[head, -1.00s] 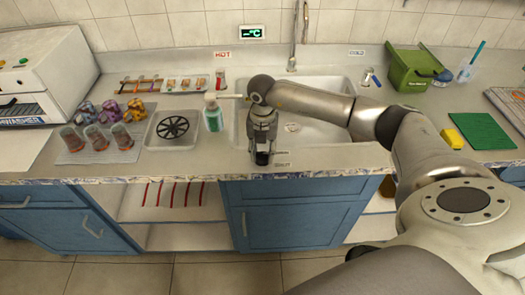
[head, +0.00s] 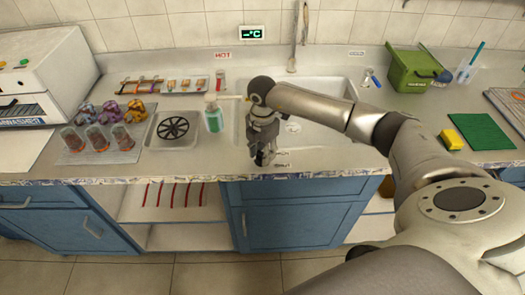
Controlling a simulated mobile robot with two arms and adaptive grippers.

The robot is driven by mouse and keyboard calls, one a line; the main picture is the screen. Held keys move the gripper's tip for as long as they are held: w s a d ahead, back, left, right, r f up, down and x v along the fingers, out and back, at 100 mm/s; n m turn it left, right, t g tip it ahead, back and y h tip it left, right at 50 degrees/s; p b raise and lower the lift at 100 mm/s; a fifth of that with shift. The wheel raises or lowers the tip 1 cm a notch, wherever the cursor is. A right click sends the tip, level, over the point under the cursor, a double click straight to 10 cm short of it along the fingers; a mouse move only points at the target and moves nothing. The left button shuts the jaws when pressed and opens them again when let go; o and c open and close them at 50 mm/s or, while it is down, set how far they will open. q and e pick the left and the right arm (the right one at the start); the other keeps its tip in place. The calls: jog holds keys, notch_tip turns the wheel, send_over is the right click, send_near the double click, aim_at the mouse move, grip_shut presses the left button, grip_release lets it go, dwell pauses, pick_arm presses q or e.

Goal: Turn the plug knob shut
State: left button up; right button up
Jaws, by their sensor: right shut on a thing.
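My right gripper (head: 263,157) points down at the front rim of the sink (head: 330,140), at its left end. Its fingers are shut on the plug knob, which they hide almost wholly, so I cannot tell how far it is turned. A small label (head: 282,157) lies on the counter just right of the fingers. The drain (head: 292,127) shows in the basin to the right of the gripper. My left gripper is not in view.
A tray with a black round rack (head: 173,128) and several cups (head: 97,138) lie farther left. A yellow sponge (head: 452,139) and green mat (head: 481,132) lie right.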

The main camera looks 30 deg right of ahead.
jog(key=shift+r, duration=0.1)
dwell(0.3)
jog(key=o, duration=1.1)
notch_tip(320, 180, up, 12)
dwell(0.3)
